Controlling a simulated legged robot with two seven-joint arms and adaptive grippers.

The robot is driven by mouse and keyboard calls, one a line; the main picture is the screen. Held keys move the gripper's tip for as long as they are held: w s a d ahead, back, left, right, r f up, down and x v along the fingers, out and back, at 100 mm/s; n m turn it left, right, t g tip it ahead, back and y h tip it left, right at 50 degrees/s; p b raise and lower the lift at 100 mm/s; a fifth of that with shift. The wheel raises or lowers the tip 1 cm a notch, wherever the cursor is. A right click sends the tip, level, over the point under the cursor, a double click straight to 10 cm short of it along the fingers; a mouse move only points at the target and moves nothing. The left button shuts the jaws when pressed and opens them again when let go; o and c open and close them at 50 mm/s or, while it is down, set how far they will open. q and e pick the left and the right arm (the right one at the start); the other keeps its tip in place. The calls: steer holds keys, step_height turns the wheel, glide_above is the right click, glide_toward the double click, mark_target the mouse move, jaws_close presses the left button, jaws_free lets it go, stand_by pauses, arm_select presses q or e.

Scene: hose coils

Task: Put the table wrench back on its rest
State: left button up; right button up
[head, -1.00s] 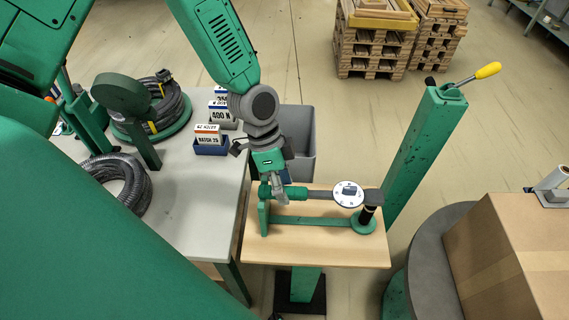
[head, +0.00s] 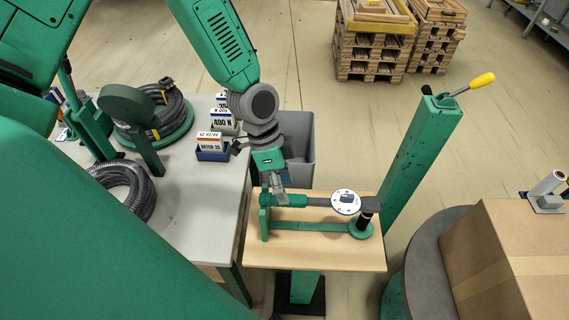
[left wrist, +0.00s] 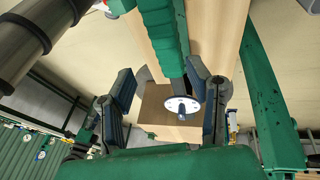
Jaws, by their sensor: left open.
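The table wrench has a green handle (head: 291,200), a dark shaft and a round white dial (head: 346,202). It lies level across its green rest (head: 310,226), handle end at the left upright and far end at the black-topped post on the right. My left gripper (head: 279,191) is open at the handle, pointing down. In the left wrist view the open fingers (left wrist: 160,82) stand on either side of the wrench, whose green handle (left wrist: 162,30) and dial (left wrist: 181,106) show. Whether a finger touches it I cannot tell. My right gripper is out of view.
The rest stands on a small wooden-topped table (head: 320,256). To the left is a grey bench (head: 200,195) with hose coils (head: 128,185) and labelled boxes (head: 212,146). A green post with a yellow-handled lever (head: 425,150) and a cardboard box (head: 520,255) stand to the right.

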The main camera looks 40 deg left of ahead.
arm_select(q)
steer(key=shift+r+p, duration=0.4)
steer(key=shift+r, duration=0.15)
steer(key=shift+w+a+r, duration=0.15)
steer(key=shift+r, duration=0.3)
steer(key=v, duration=1.1)
steer(key=shift+f, duration=0.1)
